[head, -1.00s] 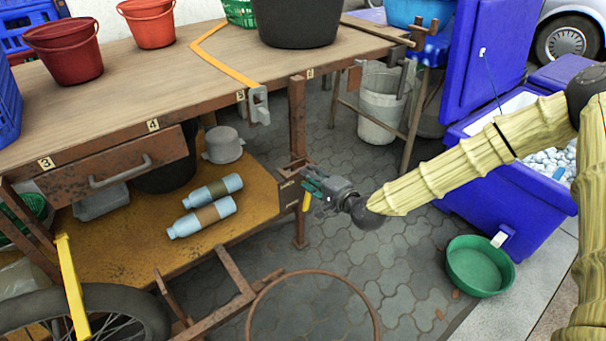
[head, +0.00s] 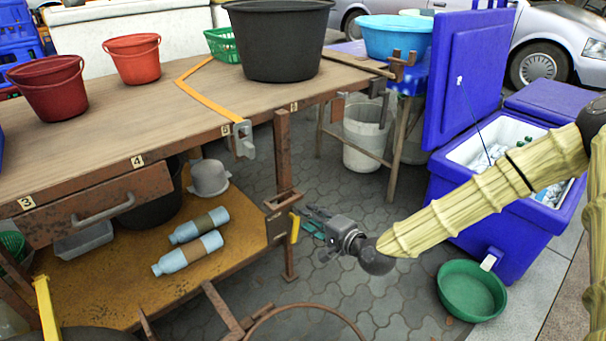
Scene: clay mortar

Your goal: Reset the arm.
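My arm (head: 470,212) reaches in from the right side of the head view, with a ribbed, straw-coloured covering. My gripper (head: 312,222) is at its end, near the middle of the picture, beside the rusty right leg of the workbench. It points left toward the bench. The fingers are small and dark with some teal on them, and their gap is unclear. I see nothing clearly held in it.
The wooden workbench (head: 130,95) fills the left, with buckets on top and two blue bottles (head: 188,255) on its lower shelf. A blue cooler (head: 500,240) and a green basin (head: 471,290) stand right. A rusty hoop (head: 305,308) is below. Paving between is clear.

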